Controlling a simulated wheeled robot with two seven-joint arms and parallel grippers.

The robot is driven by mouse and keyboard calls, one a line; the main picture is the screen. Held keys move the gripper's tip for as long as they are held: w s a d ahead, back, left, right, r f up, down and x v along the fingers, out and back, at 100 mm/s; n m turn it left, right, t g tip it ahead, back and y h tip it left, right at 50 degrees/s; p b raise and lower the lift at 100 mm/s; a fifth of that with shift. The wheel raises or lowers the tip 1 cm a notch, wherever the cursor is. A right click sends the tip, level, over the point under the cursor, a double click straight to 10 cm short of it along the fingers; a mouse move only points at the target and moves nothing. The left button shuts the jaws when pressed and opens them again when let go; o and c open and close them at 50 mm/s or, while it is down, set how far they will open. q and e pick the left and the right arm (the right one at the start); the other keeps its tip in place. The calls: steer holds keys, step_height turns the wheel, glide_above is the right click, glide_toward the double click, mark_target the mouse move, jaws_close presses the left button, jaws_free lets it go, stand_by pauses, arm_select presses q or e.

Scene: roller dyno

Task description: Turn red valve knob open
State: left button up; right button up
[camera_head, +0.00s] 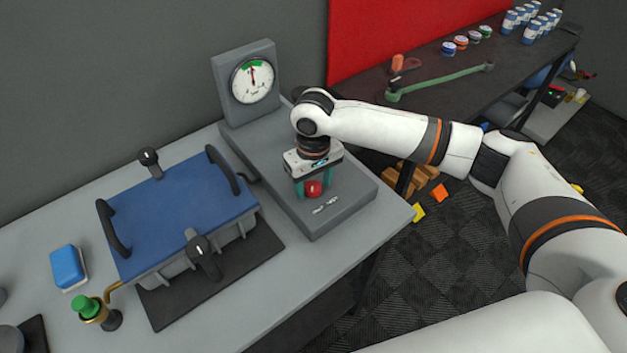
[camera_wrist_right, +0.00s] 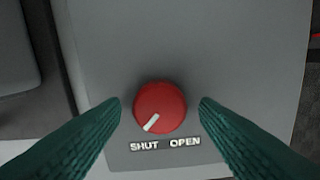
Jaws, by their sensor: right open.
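The red valve knob (camera_head: 313,188) sits on top of the grey gauge unit (camera_head: 345,205) on the bench. In the right wrist view the knob (camera_wrist_right: 160,107) is round, and its white mark points down-left, toward the word SHUT; OPEN is printed to the right of SHUT. My right gripper (camera_head: 312,186) points down over the knob. In the wrist view its two green fingers (camera_wrist_right: 158,108) are open, one on each side of the knob, with a small gap to it on both sides. My left gripper is not in view.
A round dial gauge (camera_head: 252,81) stands on the unit's back upright. A blue-lidded box (camera_head: 180,215) with black handles and clamps lies to the left. A blue block (camera_head: 68,267) and a green-capped fitting (camera_head: 87,307) are further left. A dark shelf with cans is behind right.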

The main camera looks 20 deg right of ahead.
steer(key=c, duration=1)
steer(key=shift+o, duration=0.2)
steer(key=shift+r+n+p, duration=0.2)
steer(key=shift+n+p, duration=0.1)
steer(key=shift+p, duration=0.3)
steer(key=n+p, duration=0.6)
steer(key=p, duration=0.1)
steer(key=shift+d, duration=0.1)
steer(key=n+p, duration=0.1)
steer(key=n, duration=0.2)
steer(key=shift+w+p, duration=0.1)
steer(key=shift+p, duration=0.25)
steer(key=n+p, duration=0.1)
steer(key=n, duration=0.1)
steer(key=shift+n, duration=0.4)
steer(key=shift+w+n+p, duration=0.1)
steer(key=shift+n+p, duration=0.35)
steer(key=shift+n, duration=0.75)
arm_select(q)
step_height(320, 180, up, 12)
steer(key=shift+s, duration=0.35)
arm_select(e)
steer(key=shift+w+f+n, duration=0.1)
steer(key=shift+n, duration=1.4)
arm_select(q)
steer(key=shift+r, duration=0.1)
